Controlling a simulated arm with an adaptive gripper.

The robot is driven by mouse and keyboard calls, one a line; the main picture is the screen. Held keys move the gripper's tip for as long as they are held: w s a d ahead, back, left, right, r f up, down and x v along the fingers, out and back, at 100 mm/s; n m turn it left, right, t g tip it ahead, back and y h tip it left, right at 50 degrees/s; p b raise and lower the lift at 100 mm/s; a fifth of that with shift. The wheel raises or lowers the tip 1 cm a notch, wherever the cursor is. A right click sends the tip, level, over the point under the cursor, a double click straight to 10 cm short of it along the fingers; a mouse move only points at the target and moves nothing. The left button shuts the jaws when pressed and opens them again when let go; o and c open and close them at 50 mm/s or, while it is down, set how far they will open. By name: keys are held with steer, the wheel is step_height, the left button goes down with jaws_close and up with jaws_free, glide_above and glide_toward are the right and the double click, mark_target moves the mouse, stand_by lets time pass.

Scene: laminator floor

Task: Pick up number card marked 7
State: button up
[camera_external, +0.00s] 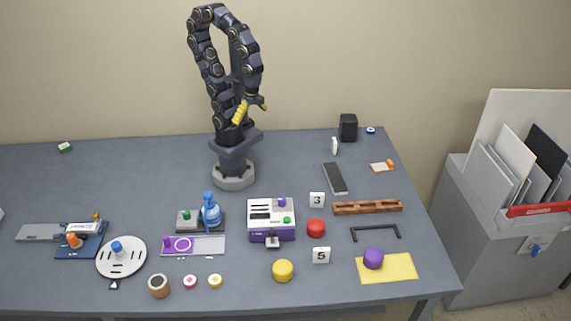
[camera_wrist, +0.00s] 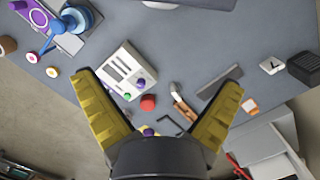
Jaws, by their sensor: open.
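In the wrist view a small white card (camera_wrist: 272,64) with a dark mark that looks like a 7 stands at the right, beside a black box (camera_wrist: 303,68). In the external view this card (camera_external: 334,146) appears nearly edge-on at the back right, so its number cannot be read there. My gripper (camera_external: 250,108) is raised high above the back of the table, left of the card. Its yellow fingers (camera_wrist: 160,82) are spread wide with nothing held between them.
Cards marked 3 (camera_external: 317,200) and 5 (camera_external: 321,255) stand further forward. A grey phone-like slab (camera_external: 335,178) lies just in front of the 7 card, and the black box (camera_external: 348,127) is close behind it. The table's back left is mostly clear.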

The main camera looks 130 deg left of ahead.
steer(key=c, duration=0.6)
steer(key=w+a+f+n, duration=0.2)
steer(key=w+a+n, duration=0.45)
steer(key=w, duration=0.25)
steer(key=n+t, duration=0.2)
steer(key=n, duration=1.8)
glide_above(338, 139)
steer(key=f, duration=1.8)
steer(key=shift+w+f, duration=0.15)
steer(key=shift+w, duration=0.1)
steer(key=shift+s+a+f, duration=0.1)
steer(key=shift+a+f, duration=0.05)
steer(key=shift+f, duration=0.45)
steer(key=shift+s+a+f, duration=0.1)
steer(key=shift+f, duration=0.45)
steer(key=shift+d+f, duration=0.1)
steer(key=shift+f, duration=2.85)
